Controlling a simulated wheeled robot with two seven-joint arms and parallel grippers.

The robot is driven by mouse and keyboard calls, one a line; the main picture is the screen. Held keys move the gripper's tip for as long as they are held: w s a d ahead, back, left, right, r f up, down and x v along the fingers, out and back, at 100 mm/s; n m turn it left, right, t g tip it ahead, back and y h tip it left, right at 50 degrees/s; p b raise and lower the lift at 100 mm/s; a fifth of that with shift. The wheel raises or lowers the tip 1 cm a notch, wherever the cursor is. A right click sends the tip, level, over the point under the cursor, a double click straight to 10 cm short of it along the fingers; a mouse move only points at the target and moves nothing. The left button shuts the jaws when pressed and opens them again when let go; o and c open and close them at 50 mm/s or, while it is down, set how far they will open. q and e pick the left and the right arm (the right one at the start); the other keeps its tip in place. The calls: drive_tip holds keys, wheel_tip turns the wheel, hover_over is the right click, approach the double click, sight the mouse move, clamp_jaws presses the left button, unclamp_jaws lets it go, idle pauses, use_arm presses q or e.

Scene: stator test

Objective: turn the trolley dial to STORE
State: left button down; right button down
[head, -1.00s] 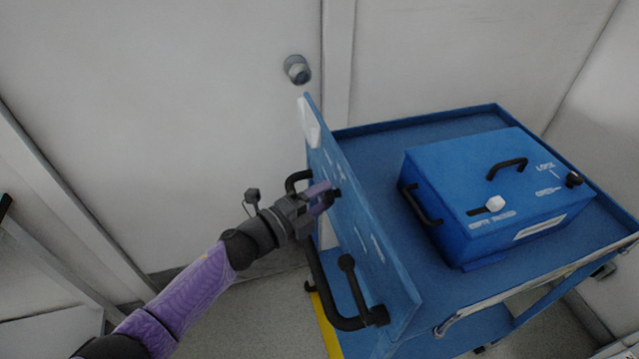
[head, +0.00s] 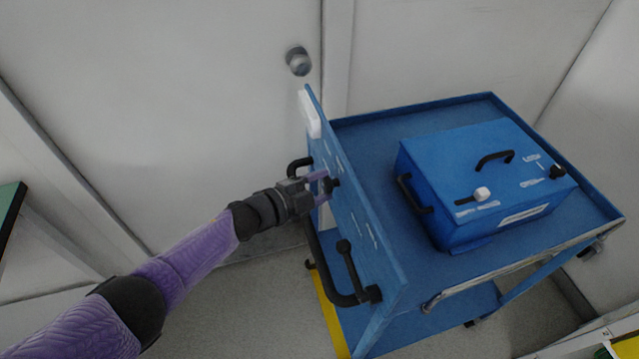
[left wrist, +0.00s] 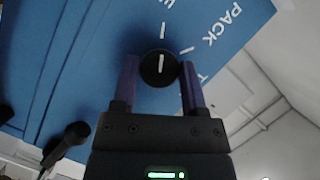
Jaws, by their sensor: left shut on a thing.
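The dial is a round black knob with a white pointer line, on the blue upright panel (head: 375,252) of the trolley. It shows in the head view (head: 332,184) and the left wrist view (left wrist: 159,68). My left gripper (head: 325,187) is shut on it, with one purple finger on each side; these also show in the left wrist view (left wrist: 160,80). The pointer is upward in the wrist picture, toward a white tick beside a partly cut-off label ending in E. Another tick lies toward PACK. A third label is mostly hidden by a finger. My right gripper is out of view.
The blue trolley top (head: 385,122) carries a blue box (head: 465,170) with black handles and a white knob. A black trolley handle (head: 325,275) and a black lever (head: 346,262) are below my left gripper. A door with a round knob (head: 299,61) stands behind.

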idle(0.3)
use_arm(q)
drive_tip(key=shift+c, duration=0.7)
unclamp_jaws()
drive_tip(key=p+v, duration=0.3)
drive_tip(key=v, duration=0.7)
drive_tip(key=shift+p, duration=0.3)
drive_tip(key=shift+w, duration=0.1)
